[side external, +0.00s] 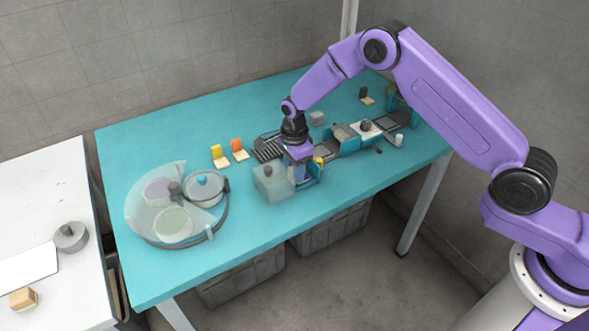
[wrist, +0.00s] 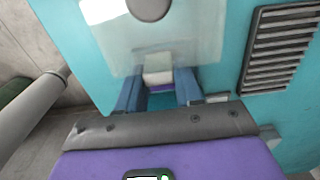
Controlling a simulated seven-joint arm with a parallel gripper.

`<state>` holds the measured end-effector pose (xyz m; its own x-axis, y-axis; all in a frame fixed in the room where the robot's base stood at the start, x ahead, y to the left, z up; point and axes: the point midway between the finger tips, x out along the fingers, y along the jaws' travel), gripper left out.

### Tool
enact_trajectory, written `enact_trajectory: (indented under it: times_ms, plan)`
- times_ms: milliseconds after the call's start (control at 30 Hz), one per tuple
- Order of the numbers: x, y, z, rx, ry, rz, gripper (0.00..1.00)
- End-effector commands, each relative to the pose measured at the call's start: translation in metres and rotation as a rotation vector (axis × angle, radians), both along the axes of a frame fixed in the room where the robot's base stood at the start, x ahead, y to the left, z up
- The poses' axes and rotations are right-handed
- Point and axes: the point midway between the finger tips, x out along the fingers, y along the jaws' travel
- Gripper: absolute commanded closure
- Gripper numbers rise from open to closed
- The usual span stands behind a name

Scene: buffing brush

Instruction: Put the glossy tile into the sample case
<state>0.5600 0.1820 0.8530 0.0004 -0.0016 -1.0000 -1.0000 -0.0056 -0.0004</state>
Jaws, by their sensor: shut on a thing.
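My gripper (side external: 297,165) is low over the front middle of the teal table. In the wrist view its two blue fingers (wrist: 159,80) are shut on a small pale block (wrist: 158,66), with a purple strip below it. The block is at the edge of a translucent box (wrist: 112,40), which also shows in the side view (side external: 267,188); I cannot tell whether they are joined. A grey knob (wrist: 148,6) is on or in the box. I cannot tell which thing is the glossy tile or which is the sample case.
A round tray with a clear cover (side external: 140,205) stands at left. A dark slotted grate (wrist: 280,50) lies beside my gripper. Several small items crowd the right side; the back left is clear.

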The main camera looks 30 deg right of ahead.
Motion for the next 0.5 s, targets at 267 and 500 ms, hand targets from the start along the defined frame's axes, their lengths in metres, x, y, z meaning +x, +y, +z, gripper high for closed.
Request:
enact_trajectory:
  times_ms: [267,500]
  plan:
    - [0.0001,0.0000,-0.0012,0.000,-0.001,0.000,0.94]
    - [-0.0001,-0.0001,-0.0041,0.000,0.000,0.000,0.39]
